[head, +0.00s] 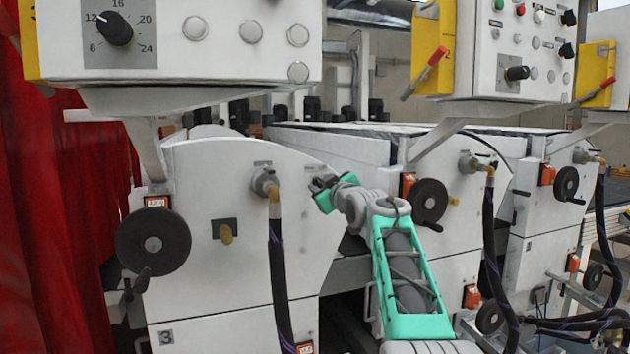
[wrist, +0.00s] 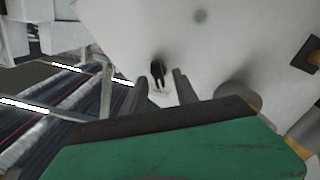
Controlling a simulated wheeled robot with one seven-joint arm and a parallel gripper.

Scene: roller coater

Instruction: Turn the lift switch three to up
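The lift switch is a small black knob (wrist: 158,70) on the white panel of the machine section marked 3 (head: 215,280). In the wrist view a small pale label lies by it. My gripper (head: 319,184) is at the upper right of that panel; in the head view it covers the switch or nearly so. In the wrist view my gripper (wrist: 160,88) is open, with one dark finger on each side of the knob. The fingertips look close to the panel, and I see no contact with the knob. The switch's exact turn position is too small to tell.
A hose fitting (head: 265,184) with a dark hose stands left of my gripper. A black handwheel (head: 153,243) is at the left, another (head: 430,201) right of my arm. A control box (head: 180,45) hangs above. Rollers (wrist: 75,115) lie beside the panel.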

